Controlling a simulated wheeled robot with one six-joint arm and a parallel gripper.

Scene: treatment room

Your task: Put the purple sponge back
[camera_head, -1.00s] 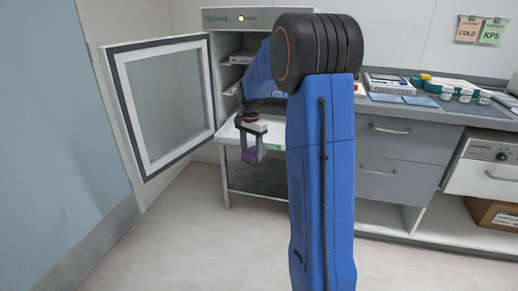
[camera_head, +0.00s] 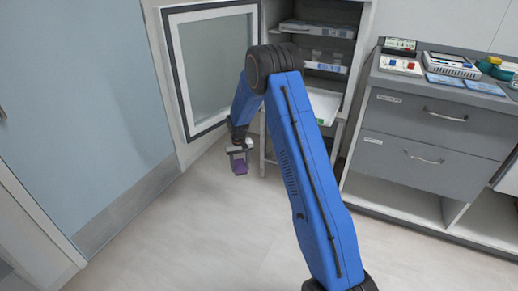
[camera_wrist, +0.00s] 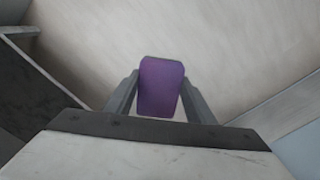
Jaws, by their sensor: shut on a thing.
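The purple sponge (camera_head: 240,167) is held between the fingers of my gripper (camera_head: 239,160), in front of the open cabinet and above the floor. In the wrist view the purple sponge (camera_wrist: 161,86) sits upright between the two grey fingers of my gripper (camera_wrist: 158,98), with pale floor behind it. The gripper is shut on it. No part of the sponge appears to touch anything other than the fingers. My blue arm covers part of the cabinet's lower front.
The cabinet (camera_head: 325,45) is open, with shelves holding trays; its glazed door (camera_head: 212,70) is swung out to the left. A white shelf surface (camera_head: 322,105) lies below. A grey drawer counter (camera_head: 425,120) stands right. A blue door (camera_head: 80,110) is at left. The floor in front is clear.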

